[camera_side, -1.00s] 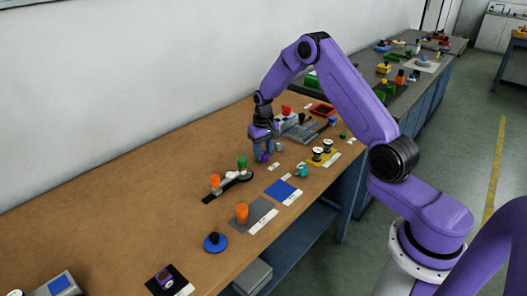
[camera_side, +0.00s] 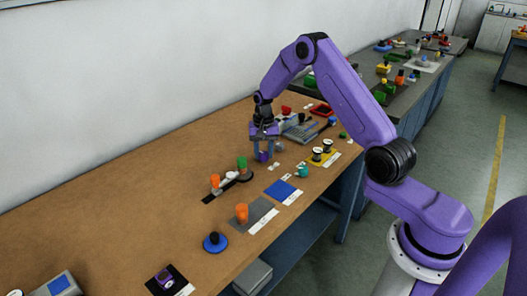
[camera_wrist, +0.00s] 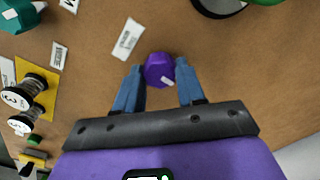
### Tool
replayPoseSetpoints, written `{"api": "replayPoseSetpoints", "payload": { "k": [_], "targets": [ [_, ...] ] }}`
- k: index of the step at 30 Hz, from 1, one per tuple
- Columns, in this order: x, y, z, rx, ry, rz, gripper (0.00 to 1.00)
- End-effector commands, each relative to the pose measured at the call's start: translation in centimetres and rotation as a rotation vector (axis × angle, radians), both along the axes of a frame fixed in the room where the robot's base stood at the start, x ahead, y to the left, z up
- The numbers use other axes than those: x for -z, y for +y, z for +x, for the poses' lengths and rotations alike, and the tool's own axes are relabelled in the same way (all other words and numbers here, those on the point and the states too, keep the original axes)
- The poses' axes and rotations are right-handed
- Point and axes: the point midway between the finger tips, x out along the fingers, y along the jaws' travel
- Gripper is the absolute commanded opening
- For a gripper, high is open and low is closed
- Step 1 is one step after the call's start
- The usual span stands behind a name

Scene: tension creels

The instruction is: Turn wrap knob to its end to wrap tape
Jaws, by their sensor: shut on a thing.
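A purple faceted knob (camera_wrist: 160,70) with a small pale mark stands between the two blue fingers of my gripper (camera_wrist: 160,68) in the wrist view. The fingers are shut on it, one on each side. In the side view my gripper (camera_side: 264,153) points down at the bench, and the purple knob (camera_side: 263,157) shows low between the fingers. I see no tape clearly, and the knob's base is hidden from above.
A yellow plate with spools (camera_side: 316,154) and a teal piece (camera_side: 302,171) are to the right. A grey device (camera_side: 300,130) stands behind. Small white labels (camera_wrist: 128,38) lie near the knob.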

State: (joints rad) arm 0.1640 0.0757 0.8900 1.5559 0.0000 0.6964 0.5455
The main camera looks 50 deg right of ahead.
Motion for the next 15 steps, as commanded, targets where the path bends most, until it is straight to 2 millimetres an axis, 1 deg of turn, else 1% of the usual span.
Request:
{"api": "replayPoseSetpoints", "payload": {
  "k": [10, 11, 12, 13, 15],
  "targets": [
    [-0.13, -0.06, 0.11, 0.001, -0.004, -0.001, 0.09],
    [-0.13, -0.06, 0.11, 0.001, -0.004, -0.001, 0.49],
    [-0.12, -0.06, 0.11, 0.001, -0.004, -0.001, 0.62],
    [-0.11, -0.06, 0.10, 0.001, -0.004, -0.001, 0.64],
    [-0.09, -0.05, 0.08, 0.001, -0.003, -0.001, 0.64]
  ]
}}
